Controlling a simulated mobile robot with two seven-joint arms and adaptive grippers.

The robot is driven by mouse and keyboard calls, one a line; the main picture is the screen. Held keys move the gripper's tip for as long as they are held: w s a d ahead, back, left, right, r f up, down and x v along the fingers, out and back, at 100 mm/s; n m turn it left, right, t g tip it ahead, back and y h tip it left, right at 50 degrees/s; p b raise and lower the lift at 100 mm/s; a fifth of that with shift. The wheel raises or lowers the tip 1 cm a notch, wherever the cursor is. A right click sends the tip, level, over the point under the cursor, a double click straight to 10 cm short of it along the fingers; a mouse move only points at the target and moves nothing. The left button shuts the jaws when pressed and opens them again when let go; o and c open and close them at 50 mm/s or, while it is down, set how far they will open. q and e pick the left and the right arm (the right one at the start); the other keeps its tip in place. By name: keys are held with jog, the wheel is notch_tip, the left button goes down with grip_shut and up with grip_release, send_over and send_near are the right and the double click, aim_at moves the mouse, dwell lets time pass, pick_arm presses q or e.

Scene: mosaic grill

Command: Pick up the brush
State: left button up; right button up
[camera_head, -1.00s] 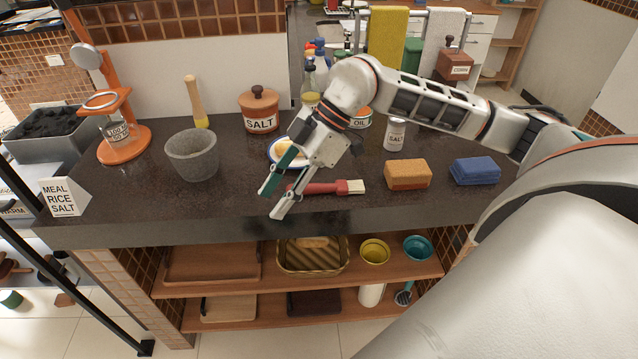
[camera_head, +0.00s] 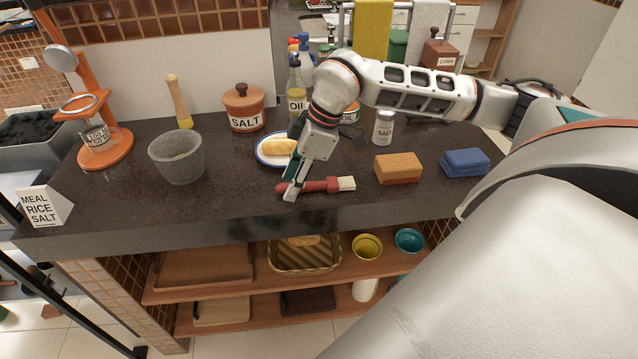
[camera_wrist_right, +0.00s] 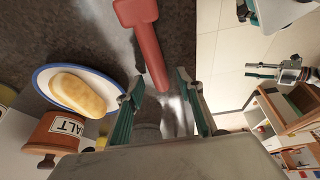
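The brush (camera_head: 320,186) lies on the dark counter near its front edge, red handle to the left and pale bristles to the right. My right gripper (camera_head: 287,188) is over the left part of the handle, fingers pointing down. In the right wrist view my right gripper (camera_wrist_right: 160,78) is open, and the red handle (camera_wrist_right: 146,40) reaches between the two fingertips without being clamped. The bristles are not visible in that view. My left gripper (camera_wrist_right: 262,71) shows small at the right of the wrist view, fingers apart and empty, away from the brush.
A plate (camera_head: 262,158) with a bread roll is just behind the gripper. A stone mortar (camera_head: 177,157) and salt pot (camera_head: 243,108) stand to the left and behind. Counter left of the brush is clear.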

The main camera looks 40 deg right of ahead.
jog(key=shift+a+f, duration=0.1)
jog(key=shift+f, duration=0.1)
grip_shut()
jog(key=shift+r, duration=0.1)
notch_tip(320, 180, up, 20)
jog(key=shift+p, duration=0.4)
